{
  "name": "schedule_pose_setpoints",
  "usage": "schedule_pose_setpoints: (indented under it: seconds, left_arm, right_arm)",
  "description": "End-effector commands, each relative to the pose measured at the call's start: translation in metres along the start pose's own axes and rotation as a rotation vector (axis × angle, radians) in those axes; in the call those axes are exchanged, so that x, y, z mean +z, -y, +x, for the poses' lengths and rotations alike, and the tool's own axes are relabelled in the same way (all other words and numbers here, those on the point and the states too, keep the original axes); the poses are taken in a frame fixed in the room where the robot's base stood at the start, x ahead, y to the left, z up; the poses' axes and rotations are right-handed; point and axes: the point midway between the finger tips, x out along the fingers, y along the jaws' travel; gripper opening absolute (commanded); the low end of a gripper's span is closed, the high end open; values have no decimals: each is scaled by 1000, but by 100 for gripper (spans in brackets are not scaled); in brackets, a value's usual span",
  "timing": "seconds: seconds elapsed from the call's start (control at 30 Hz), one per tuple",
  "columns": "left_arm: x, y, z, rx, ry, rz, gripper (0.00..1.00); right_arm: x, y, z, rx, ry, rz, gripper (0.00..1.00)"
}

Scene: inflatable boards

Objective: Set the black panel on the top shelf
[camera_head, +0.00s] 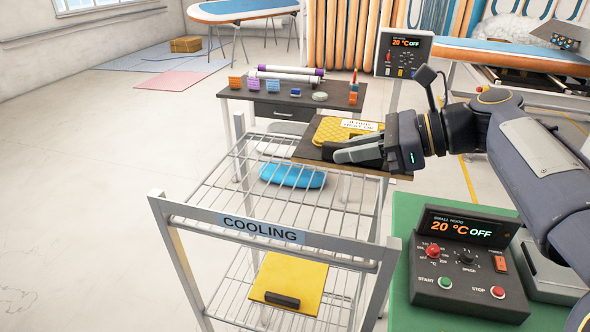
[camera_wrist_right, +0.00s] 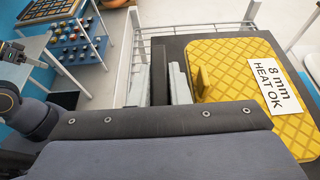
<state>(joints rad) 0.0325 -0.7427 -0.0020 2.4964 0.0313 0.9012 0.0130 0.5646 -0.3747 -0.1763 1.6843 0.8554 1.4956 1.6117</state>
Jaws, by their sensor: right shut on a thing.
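The black panel (camera_head: 306,153) is a flat dark board with a yellow quilted pad (camera_head: 336,131) on it, labelled "8 mm HEAT OK" in the right wrist view. My right gripper (camera_head: 357,153) is shut on the panel's dark upright grip (camera_wrist_right: 160,78), which shows between its fingers. The panel looks about level at the back right of the COOLING rack's wire top shelf (camera_head: 240,187). I cannot tell whether it touches the wires. The gripper hides part of the panel. My left gripper is not in view.
A yellow panel with a black handle (camera_head: 302,276) lies on the lower shelf. A blue pad (camera_head: 292,175) shows beneath the top wires. A dark table (camera_head: 300,99) with small items stands behind. A control box (camera_head: 468,262) stands right. The top shelf's front and left are bare.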

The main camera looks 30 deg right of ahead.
Motion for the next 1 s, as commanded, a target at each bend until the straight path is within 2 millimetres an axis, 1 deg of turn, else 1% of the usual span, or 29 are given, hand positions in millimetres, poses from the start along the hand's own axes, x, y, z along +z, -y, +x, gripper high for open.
schedule_pose_setpoints:
  seconds: [0.07,0.17,0.4,0.5,0.6,0.7,0.87,0.93,1.0]
  left_arm:
    - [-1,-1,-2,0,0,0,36]
    - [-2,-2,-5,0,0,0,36]
    - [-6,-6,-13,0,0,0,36]
    - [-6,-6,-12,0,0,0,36]
    - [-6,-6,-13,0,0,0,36]
    - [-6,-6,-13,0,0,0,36]
    - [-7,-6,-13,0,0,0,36]
    - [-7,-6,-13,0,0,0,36]
    - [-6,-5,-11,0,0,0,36]
  right_arm:
    - [1,2,10,4,1,0,0]
    - [0,6,32,6,0,2,0]
    - [-2,20,93,7,-1,3,0]
    - [-16,23,116,7,-2,6,0]
    - [-25,26,134,5,0,4,0]
    - [-31,29,145,3,1,1,0]
    - [-37,30,155,4,0,1,0]
    - [-44,32,164,4,-1,4,0]
    - [-56,32,168,3,-1,4,0]
